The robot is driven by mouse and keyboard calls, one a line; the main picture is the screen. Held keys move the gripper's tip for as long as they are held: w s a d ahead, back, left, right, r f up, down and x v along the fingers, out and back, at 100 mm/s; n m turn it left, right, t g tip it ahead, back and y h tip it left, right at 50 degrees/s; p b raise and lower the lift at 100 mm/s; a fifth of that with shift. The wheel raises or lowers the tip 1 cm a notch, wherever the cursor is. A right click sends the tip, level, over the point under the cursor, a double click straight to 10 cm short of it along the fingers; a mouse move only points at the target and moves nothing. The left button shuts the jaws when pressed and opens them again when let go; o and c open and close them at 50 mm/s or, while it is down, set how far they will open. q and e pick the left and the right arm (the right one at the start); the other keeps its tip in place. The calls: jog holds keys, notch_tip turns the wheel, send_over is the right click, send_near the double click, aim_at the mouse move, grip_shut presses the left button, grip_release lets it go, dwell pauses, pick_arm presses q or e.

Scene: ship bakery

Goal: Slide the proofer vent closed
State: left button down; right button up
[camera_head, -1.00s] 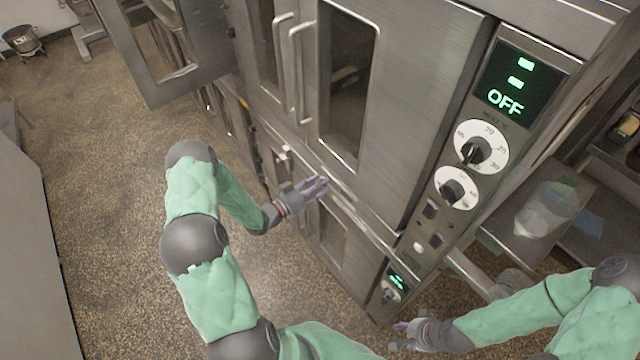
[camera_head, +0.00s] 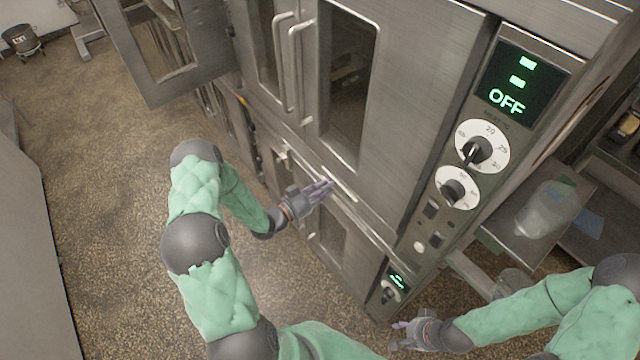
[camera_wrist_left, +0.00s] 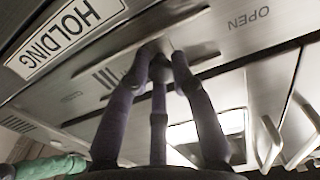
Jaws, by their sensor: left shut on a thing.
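The proofer vent is a metal slide strip (camera_wrist_left: 206,72) on the oven front, under a door. In the left wrist view, the word OPEN stands at its right and dark slots show to its left. A faint word further left is too blurred to read. My left gripper (camera_wrist_left: 160,55) is shut on the slide's small tab (camera_wrist_left: 150,46), its fingers converging there. In the head view, my left gripper (camera_head: 329,187) is at this strip, and its fingers hide the tab. My right gripper (camera_head: 398,335) is low at the front right, apart from the oven, with its fingers spread and nothing between them.
A HOLDING label (camera_wrist_left: 66,38) is beside the strip. The control panel (camera_head: 460,187) with dials and an OFF display is to the right. Door handles (camera_head: 293,65) stick out above. An open door (camera_head: 152,85) stands at upper left.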

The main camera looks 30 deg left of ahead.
aim_at(343, 192)
pick_arm(q)
jog(key=d, duration=0.1)
jog(key=s+d, duration=0.1)
jog(key=d, duration=0.2)
jog(key=shift+s+d+r, duration=0.2)
jog(key=shift+s, duration=0.2)
jog(key=c, duration=1.4)
grip_release()
jog(key=o, duration=0.3)
jog(key=shift+o, duration=0.2)
jog(key=shift+d, duration=0.1)
jog(key=shift+f, duration=0.1)
